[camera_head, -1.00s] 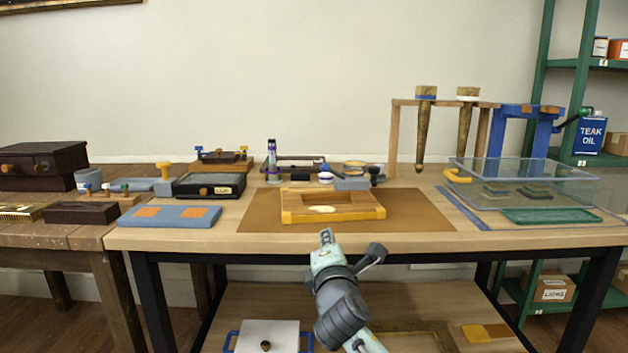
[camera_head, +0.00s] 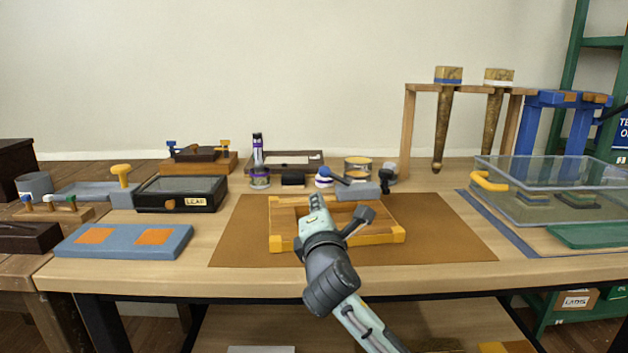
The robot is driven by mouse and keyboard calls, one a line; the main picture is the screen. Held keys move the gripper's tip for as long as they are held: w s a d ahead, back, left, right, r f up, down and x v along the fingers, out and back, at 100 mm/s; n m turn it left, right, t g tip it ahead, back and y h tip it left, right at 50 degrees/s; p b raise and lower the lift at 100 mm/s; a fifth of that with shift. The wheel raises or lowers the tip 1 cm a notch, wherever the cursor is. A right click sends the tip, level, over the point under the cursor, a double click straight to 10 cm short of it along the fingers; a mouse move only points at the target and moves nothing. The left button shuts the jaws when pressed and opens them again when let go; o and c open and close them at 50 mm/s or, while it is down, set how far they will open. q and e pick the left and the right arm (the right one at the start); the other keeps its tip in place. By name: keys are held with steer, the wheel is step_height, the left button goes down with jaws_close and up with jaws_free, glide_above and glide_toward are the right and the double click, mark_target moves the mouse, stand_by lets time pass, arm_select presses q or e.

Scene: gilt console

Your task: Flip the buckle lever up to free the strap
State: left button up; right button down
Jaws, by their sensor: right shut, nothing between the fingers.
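I cannot clearly make out a strap or its buckle lever. A brown piece with small blue and yellow parts (camera_head: 197,154) sits on a wooden base at the back left. My right gripper (camera_head: 314,202) is shut and empty, in front of the grey block. In the picture it overlaps the shallow wooden frame with yellow corners (camera_head: 386,234), hiding part of it. I cannot tell whether they touch. My left gripper is not in view.
The frame lies on a brown mat (camera_head: 450,240) with bare room on both sides. A clear bin (camera_head: 545,195) with a yellow handle stands right. A rack (camera_head: 408,130) holds two tapered legs. A black case (camera_head: 180,194) and blue pad (camera_head: 122,242) are left.

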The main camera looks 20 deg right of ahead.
mark_target(336, 177)
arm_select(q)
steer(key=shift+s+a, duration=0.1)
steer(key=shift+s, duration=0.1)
arm_select(e)
steer(key=shift+s, duration=0.1)
steer(key=x, duration=0.9)
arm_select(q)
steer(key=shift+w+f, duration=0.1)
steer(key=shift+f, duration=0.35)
arm_select(e)
steer(key=shift+w+d, duration=0.1)
steer(key=shift+w, duration=0.45)
steer(key=shift+w+r, duration=0.1)
steer(key=shift+w, duration=0.05)
